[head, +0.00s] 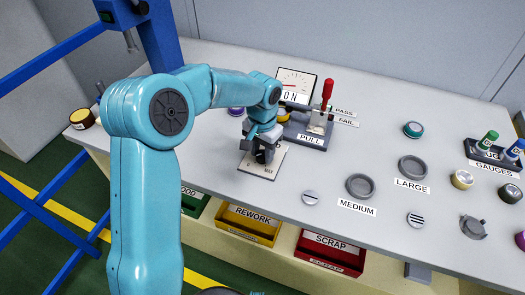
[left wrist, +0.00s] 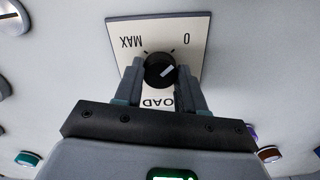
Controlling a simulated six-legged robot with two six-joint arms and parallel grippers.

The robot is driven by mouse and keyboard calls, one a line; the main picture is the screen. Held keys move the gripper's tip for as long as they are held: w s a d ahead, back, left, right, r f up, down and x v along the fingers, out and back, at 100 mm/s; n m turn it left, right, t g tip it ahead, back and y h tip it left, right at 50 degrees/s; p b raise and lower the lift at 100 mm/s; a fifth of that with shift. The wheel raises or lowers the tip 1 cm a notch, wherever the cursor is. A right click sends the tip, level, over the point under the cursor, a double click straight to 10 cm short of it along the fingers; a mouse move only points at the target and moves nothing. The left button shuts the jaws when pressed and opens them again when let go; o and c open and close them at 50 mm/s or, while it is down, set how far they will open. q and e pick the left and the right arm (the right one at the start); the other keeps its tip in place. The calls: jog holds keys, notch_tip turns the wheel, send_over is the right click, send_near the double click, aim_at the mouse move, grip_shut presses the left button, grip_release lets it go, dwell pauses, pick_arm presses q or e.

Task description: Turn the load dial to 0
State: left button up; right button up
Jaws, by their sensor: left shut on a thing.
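The load dial (left wrist: 154,72) is a black round knob on a cream plate (left wrist: 135,22). In the left wrist view the plate appears upside down, with MAX at left, 0 at right and LOAD partly hidden below. The knob's white mark points right and slightly up, on the side of the 0. My left gripper (left wrist: 159,82) is shut on the knob, one finger on each side. In the head view the left gripper (head: 263,152) is over the plate (head: 262,172) and hides most of the dial. My right gripper is not in view.
Behind the dial stand a meter (head: 296,82) reading ON and a red-handled lever (head: 326,92) by PULL, PASS and FAIL labels. Grey round recesses (head: 360,185) and loose round parts lie to the right. REWORK (head: 247,224) and SCRAP (head: 329,252) bins sit below the table's front edge.

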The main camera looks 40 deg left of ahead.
aim_at(262, 154)
pick_arm(q)
jog(key=shift+s+f+n, duration=0.1)
jog(key=shift+n, duration=0.2)
dwell(0.4)
jog(key=o, duration=1.1)
jog(key=shift+c, duration=0.2)
jog(key=shift+r, duration=0.2)
jog(key=shift+r, duration=0.4)
notch_tip(262, 154, up, 15)
jog(key=p, duration=0.2)
jog(key=shift+r, duration=0.15)
